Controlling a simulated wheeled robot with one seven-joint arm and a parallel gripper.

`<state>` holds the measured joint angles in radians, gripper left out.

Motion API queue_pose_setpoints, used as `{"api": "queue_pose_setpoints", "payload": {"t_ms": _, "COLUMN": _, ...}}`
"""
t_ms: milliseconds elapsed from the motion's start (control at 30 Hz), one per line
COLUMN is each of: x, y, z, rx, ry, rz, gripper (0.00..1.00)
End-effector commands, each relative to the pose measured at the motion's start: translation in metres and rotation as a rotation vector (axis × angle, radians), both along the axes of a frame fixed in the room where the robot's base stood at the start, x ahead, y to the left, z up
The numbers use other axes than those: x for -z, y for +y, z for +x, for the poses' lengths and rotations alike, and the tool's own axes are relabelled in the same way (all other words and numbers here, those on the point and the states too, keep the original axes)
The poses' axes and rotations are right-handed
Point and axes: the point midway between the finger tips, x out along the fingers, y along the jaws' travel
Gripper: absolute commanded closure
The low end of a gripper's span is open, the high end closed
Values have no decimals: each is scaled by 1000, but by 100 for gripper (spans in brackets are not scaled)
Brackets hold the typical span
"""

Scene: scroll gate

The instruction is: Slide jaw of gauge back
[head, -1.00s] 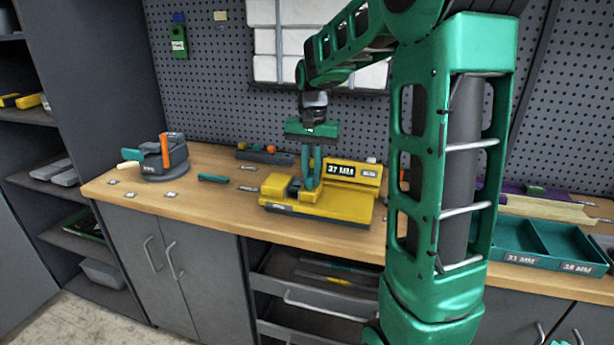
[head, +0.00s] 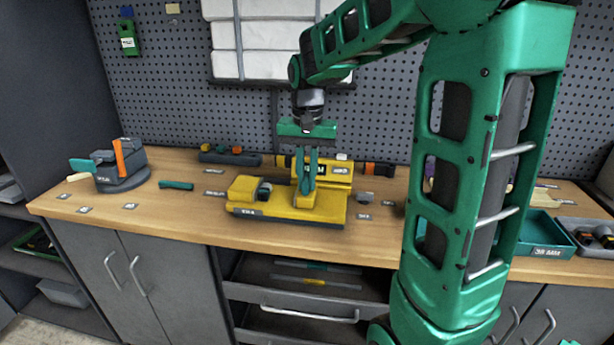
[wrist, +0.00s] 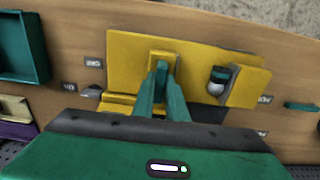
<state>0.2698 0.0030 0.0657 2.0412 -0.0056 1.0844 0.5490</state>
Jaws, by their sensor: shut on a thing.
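The yellow gauge (head: 285,216) lies on the wooden bench. A fixed yellow block (head: 243,188) stands at its left end, with a small grey and teal part (head: 264,190) beside it; that part also shows in the wrist view (wrist: 217,80). My gripper (head: 306,192) points down over the gauge's right half. It is shut on the yellow sliding jaw (wrist: 163,56), seen between the fingers in the wrist view. A clear gap lies between jaw and small part. My fingers partly cover the gauge's display panel (head: 338,171), so its number is not readable.
A grey round fixture (head: 122,172) with an orange piece and a teal bar (head: 176,185) are to the left. A tool rack (head: 230,156) stands behind. A teal tray (head: 535,230) is at the right. Small labels dot the bench.

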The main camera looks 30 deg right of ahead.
Motion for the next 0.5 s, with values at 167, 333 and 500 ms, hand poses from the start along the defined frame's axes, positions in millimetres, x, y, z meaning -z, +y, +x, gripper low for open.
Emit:
{"api": "queue_pose_setpoints", "payload": {"t_ms": 167, "x": -1, "y": -2, "z": -1, "rx": 3, "ry": 0, "rz": -1, "gripper": 100}}
{"api": "queue_pose_setpoints", "payload": {"t_ms": 333, "x": -1, "y": -3, "z": -1, "rx": 5, "ry": 0, "rz": -1, "gripper": 73}}
{"api": "queue_pose_setpoints", "payload": {"t_ms": 500, "x": 0, "y": -2, "z": -1, "rx": 2, "ry": 1, "rz": -1, "gripper": 69}}
